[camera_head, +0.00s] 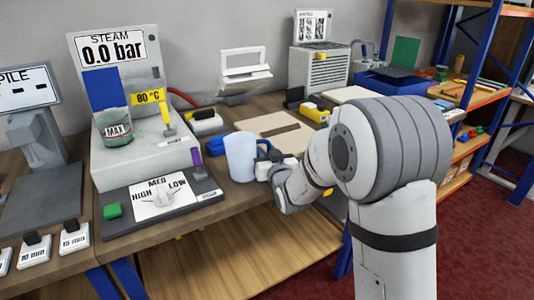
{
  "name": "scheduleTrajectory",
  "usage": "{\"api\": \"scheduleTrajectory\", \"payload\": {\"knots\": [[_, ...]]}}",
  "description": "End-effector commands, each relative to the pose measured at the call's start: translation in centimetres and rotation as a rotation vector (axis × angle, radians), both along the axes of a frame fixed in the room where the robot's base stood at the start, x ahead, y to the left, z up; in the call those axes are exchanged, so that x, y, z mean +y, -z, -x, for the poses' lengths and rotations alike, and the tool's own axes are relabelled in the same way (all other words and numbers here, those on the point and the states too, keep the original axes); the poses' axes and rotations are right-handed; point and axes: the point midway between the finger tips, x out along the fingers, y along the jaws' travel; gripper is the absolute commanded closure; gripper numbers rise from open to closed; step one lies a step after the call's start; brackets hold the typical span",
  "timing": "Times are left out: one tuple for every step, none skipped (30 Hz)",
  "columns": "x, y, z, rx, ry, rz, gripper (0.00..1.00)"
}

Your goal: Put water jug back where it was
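The water jug (240,158) is pale blue-white and upright at the front part of the wooden workbench, right of the dial panel. My gripper (266,157) is at the jug's right side, with dark finger parts against or very near it. The jug's handle is not clearly visible; my gripper covers that side. I cannot tell whether the fingers are closed on it. Whether the jug's base touches the bench is also unclear.
Left of the jug are the dial panel (150,200) and the steam unit (140,160). A blue object (216,147) lies just behind the jug. A tan board (268,128) lies farther back. A blue tray (392,82) and orange shelving (510,10) stand right.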

Motion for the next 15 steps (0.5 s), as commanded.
{"api": "scheduleTrajectory", "payload": {"knots": [[0.0, 0.0, 0.0, 0.0, 0.0, 0.0, 0.66], [0.0, 0.0, 0.0, 0.0, 0.0, 0.0, 0.66], [0.0, 0.0, 0.0, 0.0, 0.0, 0.0, 0.66], [0.0, 0.0, 0.0, 0.0, 0.0, 0.0, 0.66], [0.0, 0.0, 0.0, 0.0, -0.001, 0.0, 0.66], [0.0, 0.0, 0.0, 0.0, -0.001, 0.0, 0.66], [0.0, 0.0, 0.0, 0.0, -0.001, 0.0, 0.66], [0.1, -0.1, 0.0, 0.0, -0.001, 0.0, 0.66], [0.1, -0.1, 0.0, 0.0, -0.001, 0.0, 0.66], [0.1, -0.3, 0.0, 0.0, -0.001, 0.0, 0.66], [0.1, -0.4, 0.0, 0.0, -0.001, 0.0, 0.66], [-0.1, -0.3, 0.4, 0.0, -0.001, 0.0, 0.66], [-0.2, -0.2, 0.8, 0.0, -0.001, 0.0, 0.66], [-0.4, -0.2, 1.3, 0.001, -0.001, 0.0, 0.66], [-0.7, -0.2, 2.0, 0.0, -0.001, 0.0, 0.66]]}}
